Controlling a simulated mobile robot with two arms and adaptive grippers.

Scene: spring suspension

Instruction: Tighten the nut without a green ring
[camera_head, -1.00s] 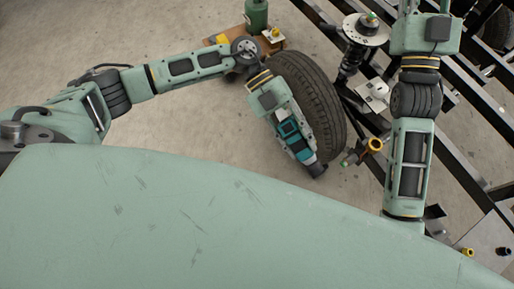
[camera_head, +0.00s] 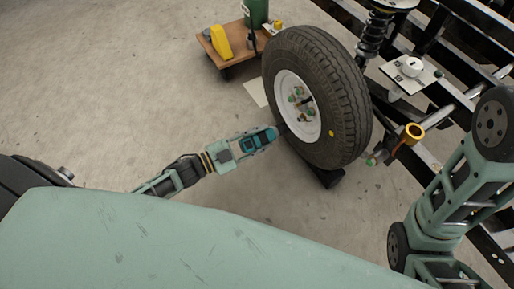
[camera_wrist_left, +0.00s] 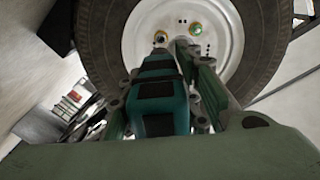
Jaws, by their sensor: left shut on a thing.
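The wheel has a black tyre (camera_head: 345,110) and a white hub (camera_head: 285,90). It stands upright with the hub facing left in the head view. My left gripper (camera_head: 250,143) is shut on a teal power tool (camera_head: 262,138), also in the wrist view (camera_wrist_left: 155,95). Its nose points at the lower hub; contact is unclear. My right gripper is out of view.
A low wooden cart (camera_head: 232,60) holding a yellow item (camera_head: 222,42) and a green cylinder (camera_head: 255,12) stands behind. A black frame (camera_head: 450,60) with a spring (camera_head: 373,38) is at right. Grey floor at left is clear.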

